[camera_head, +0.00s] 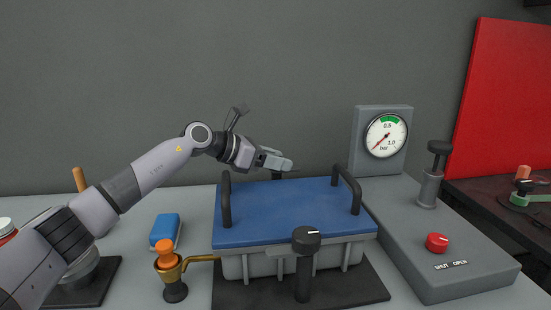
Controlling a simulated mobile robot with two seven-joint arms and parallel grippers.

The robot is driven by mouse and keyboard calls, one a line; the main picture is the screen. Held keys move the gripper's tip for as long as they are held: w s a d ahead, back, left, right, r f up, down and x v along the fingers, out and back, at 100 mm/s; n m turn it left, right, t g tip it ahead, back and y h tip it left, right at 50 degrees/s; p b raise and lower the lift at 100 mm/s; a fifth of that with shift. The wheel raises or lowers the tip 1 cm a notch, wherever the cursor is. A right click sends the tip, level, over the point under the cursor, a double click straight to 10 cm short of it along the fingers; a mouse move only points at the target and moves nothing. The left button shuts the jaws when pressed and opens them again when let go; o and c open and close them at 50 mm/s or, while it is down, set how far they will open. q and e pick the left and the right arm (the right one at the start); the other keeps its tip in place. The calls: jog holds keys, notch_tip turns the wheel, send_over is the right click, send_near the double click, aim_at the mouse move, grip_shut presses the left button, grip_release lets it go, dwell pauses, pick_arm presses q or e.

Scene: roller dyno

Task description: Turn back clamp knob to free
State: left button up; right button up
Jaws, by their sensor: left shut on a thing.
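The back clamp knob (277,175) shows as a small dark piece at the far edge of the blue lid (290,212), mostly hidden by my gripper. My left gripper (280,164) reaches in from the left above that far edge and is shut on the back clamp knob. The front clamp knob (306,240) is black with a white mark on top and stands upright on a post at the near side of the lid. The lid has two black handles and lies on a grey box (338,259). My right gripper is not in view.
A grey console at right carries a pressure gauge (386,134) with its needle at the low end, a black-topped plunger (432,175) and a red knob (437,243). A brass piece with an orange top (167,259) and a blue block (165,229) stand left of the box.

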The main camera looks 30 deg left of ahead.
pick_arm(q)
jog(key=o, duration=1)
jog(key=shift+c, duration=0.2)
jog(key=v, duration=0.7)
jog(key=shift+b, duration=0.35)
jog(key=shift+a, duration=0.1)
